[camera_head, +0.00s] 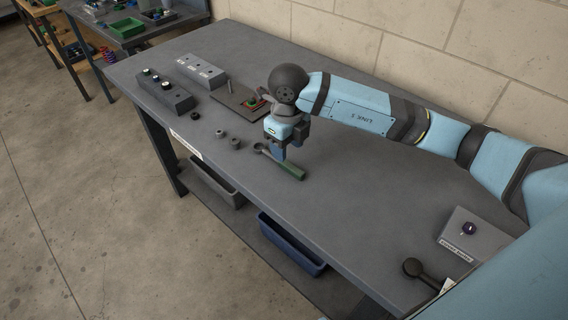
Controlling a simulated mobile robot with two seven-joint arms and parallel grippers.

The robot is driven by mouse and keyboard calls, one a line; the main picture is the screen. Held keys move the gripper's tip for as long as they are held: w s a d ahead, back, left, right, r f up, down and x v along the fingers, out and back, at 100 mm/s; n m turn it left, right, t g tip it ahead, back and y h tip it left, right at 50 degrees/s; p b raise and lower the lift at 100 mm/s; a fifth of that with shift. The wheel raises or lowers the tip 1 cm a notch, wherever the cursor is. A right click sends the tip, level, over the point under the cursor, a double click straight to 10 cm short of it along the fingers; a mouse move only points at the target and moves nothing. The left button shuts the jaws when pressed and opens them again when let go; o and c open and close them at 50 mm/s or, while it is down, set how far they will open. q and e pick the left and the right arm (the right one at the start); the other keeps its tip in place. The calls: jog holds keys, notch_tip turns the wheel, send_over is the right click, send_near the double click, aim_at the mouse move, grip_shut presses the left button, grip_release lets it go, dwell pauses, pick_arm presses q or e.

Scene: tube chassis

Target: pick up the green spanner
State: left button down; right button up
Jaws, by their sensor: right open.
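The green spanner (289,168) lies flat on the grey workbench (330,215), near its front edge. Its green handle points to the lower right and its dark ring head (259,147) is at the upper left. My right gripper (280,153) points down right over the spanner, close above or around its shaft between head and handle. It is open; the picture does not show whether its fingers touch the spanner. My left gripper is not in view.
Grey blocks with pegs (168,94) and with holes (202,71) stand at the bench's far left. A dark spanner (420,270) and a sloped box (468,232) are at the lower right. The middle right is clear.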

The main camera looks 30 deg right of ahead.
aim_at(294, 170)
jog(key=f, duration=0.5)
jog(key=shift+w+a+f, duration=0.1)
jog(key=shift+w+a, duration=0.15)
jog(key=shift+w, duration=0.05)
grip_shut()
